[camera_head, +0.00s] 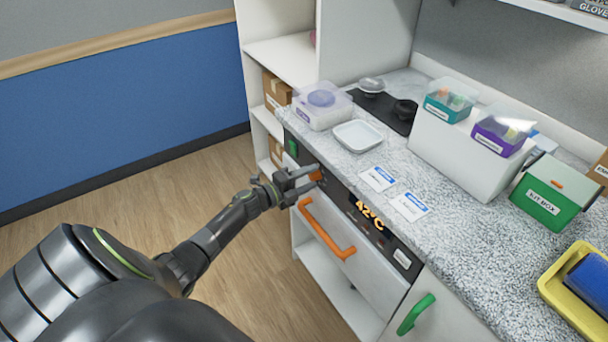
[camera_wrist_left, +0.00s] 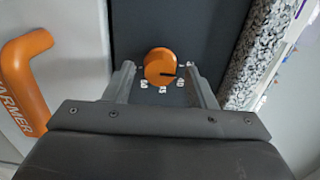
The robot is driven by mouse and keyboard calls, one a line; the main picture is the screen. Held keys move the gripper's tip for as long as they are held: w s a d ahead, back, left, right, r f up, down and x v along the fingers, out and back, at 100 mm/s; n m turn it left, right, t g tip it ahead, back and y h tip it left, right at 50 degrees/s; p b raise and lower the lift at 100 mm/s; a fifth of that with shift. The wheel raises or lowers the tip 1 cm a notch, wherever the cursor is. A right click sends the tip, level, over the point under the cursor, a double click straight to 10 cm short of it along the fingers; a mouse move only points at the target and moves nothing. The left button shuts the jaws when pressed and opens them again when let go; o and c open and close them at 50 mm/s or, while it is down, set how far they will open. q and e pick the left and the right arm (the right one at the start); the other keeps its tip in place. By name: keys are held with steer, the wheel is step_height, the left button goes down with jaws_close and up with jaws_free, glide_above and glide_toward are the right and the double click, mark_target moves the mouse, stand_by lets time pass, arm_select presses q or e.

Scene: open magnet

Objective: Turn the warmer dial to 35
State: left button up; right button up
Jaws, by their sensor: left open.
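The orange round warmer dial (camera_head: 316,175) is on the dark control panel at the counter's front. It also shows in the left wrist view (camera_wrist_left: 158,64), with a dark pointer mark toward the right and small white labels around it, too small to read surely. The orange display (camera_head: 369,214) reads 42°C. My left gripper (camera_head: 304,180) is open at the dial. In the left wrist view its fingers (camera_wrist_left: 160,76) stand on either side of the dial, with gaps visible; I cannot tell how deep they reach. My right gripper is not in view.
The orange warmer handle (camera_head: 327,230) sticks out below the panel and shows left of the fingers in the wrist view (camera_wrist_left: 24,88). The counter edge is close on the right there. A white tray (camera_head: 358,136) and cards (camera_head: 379,178) lie on the counter above.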

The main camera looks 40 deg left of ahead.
arm_select(q)
steer(key=b+v, duration=0.2)
steer(key=v, duration=1.5)
steer(key=shift+s, duration=0.15)
steer(key=shift+a, duration=0.15)
steer(key=s+a+f+n+g+y, duration=0.1)
steer(key=s+f+n+g+y, duration=0.15)
steer(key=s+f+n, duration=0.45)
steer(key=s+a+f+n+g+y+p, duration=0.1)
steer(key=s+f+n+g+y, duration=0.2)
steer(key=f, duration=0.9)
steer(key=s+a+f+n+g+y, duration=0.1)
steer(key=s+f+n+y, duration=0.35)
steer(key=f, duration=0.45)
steer(key=s+d+f+n+g, duration=0.2)
steer(key=s+d+f+g, duration=0.1)
steer(key=s, duration=0.4)
steer(key=s+d+f+n+g+h, duration=0.1)
steer(key=s+d+f+n+g, duration=0.1)
steer(key=s+d+f, duration=0.4)
steer(key=s+d+f+n+g+h+p, duration=0.1)
steer(key=s+d+f+n+g, duration=0.2)
steer(key=s+d, duration=0.5)
step_height(320, 180, down, 2)
steer(key=shift+s+f+n+g, duration=0.1)
steer(key=shift+s+n+g, duration=0.25)
steer(key=shift+s+n, duration=0.45)
steer(key=shift+a, duration=0.1)
